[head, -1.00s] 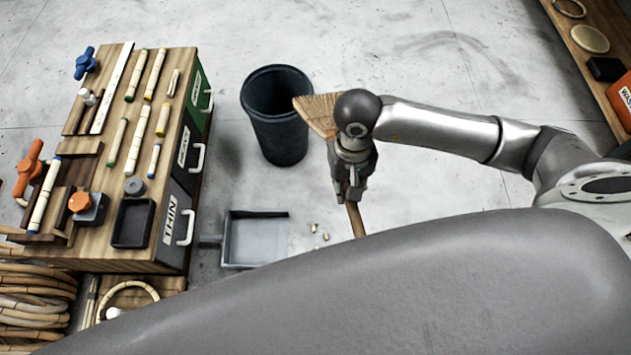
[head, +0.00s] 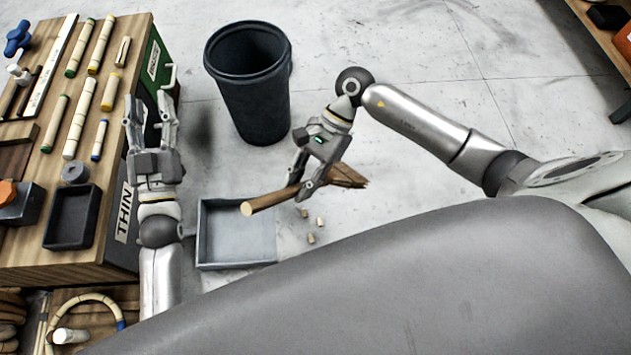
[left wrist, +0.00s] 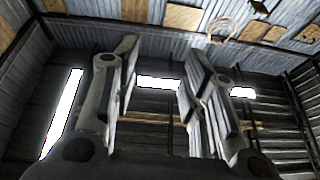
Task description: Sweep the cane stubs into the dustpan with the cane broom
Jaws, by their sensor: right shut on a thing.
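In the head view my right gripper (head: 307,180) is shut on the wooden handle of the cane broom (head: 345,176). The broom lies across the fingers, handle end to the left and brush end to the right. Several small cane stubs (head: 311,238) lie on the floor just right of the dustpan, below the broom. My left gripper (head: 150,108) is open and empty, fingers pointing up, beside the workbench. Its spread fingers also show in the left wrist view (left wrist: 160,85).
A dark bin (head: 250,95) stands on the floor behind the dustpan. The wooden workbench (head: 30,260) with cane pieces and labelled drawers fills the left side. Coiled cane (head: 85,300) sits below it. Open floor lies to the right, with a shelf at the top right.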

